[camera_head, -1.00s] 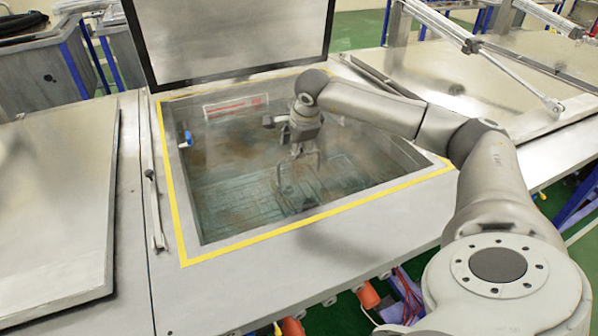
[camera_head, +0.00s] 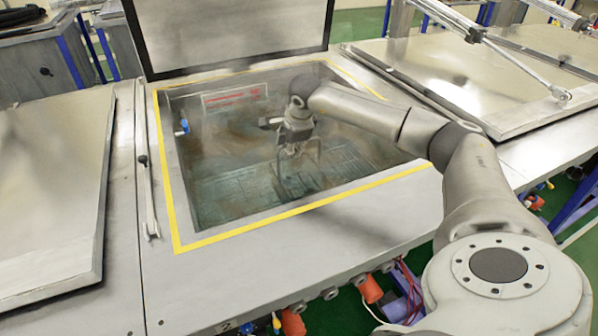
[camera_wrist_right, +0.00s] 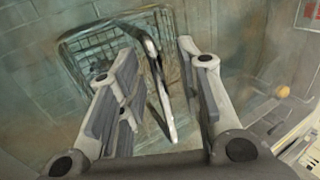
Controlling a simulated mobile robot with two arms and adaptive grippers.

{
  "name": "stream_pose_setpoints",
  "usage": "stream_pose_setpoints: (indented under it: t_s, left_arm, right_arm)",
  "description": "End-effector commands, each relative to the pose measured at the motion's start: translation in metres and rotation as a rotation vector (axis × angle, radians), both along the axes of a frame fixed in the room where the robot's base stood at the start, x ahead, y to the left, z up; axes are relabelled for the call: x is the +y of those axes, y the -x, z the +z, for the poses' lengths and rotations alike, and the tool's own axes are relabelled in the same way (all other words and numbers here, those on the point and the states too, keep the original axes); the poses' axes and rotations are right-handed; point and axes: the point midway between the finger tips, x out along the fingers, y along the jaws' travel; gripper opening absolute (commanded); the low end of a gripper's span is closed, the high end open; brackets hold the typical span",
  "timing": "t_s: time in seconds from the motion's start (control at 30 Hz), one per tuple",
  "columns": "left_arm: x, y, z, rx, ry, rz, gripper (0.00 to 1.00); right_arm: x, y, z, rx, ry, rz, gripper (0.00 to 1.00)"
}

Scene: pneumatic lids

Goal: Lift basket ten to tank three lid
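A wire basket (camera_wrist_right: 105,50) sits low in the open tank, seen through murky haze in the right wrist view. Its upright metal handle (camera_wrist_right: 162,95) rises between the two fingers of my right gripper (camera_wrist_right: 160,62). The fingers are apart, with gaps to the handle on both sides. In the head view my right gripper (camera_head: 298,150) reaches down into the tank, with the thin handle (camera_head: 284,182) beneath it. No basket number is readable. A flat closed lid (camera_head: 480,75) covers the tank to the right. My left gripper is out of view.
Yellow tape (camera_head: 300,208) edges the open tank. Its raised lid (camera_head: 235,35) stands behind the opening. Another closed lid (camera_head: 50,190) lies at the left. Lid struts (camera_head: 495,48) cross above the right lid. The front ledge (camera_head: 290,240) is bare.

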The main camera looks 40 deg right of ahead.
Motion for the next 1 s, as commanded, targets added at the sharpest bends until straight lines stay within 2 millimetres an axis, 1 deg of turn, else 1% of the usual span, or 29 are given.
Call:
stream_pose_setpoints:
  t_s: [0.03,0.2,0.23,0.57,1.0]
  left_arm:
    - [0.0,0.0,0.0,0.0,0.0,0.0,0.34]
    - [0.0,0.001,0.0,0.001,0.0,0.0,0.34]
    - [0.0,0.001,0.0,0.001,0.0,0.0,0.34]
    - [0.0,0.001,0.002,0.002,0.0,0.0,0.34]
    - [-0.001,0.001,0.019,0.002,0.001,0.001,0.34]
  right_arm:
    - [0.0,0.0,0.0,0.0,0.0,0.0,0.24]
    - [0.0,0.0,0.0,0.0,0.0,0.0,0.02]
    - [0.0,0.0,0.0,0.0,0.0,0.0,0.0]
    - [0.0,-0.001,0.005,-0.004,0.0,0.0,0.0]
    - [0.0,-0.001,0.029,-0.005,0.0,0.0,0.0]
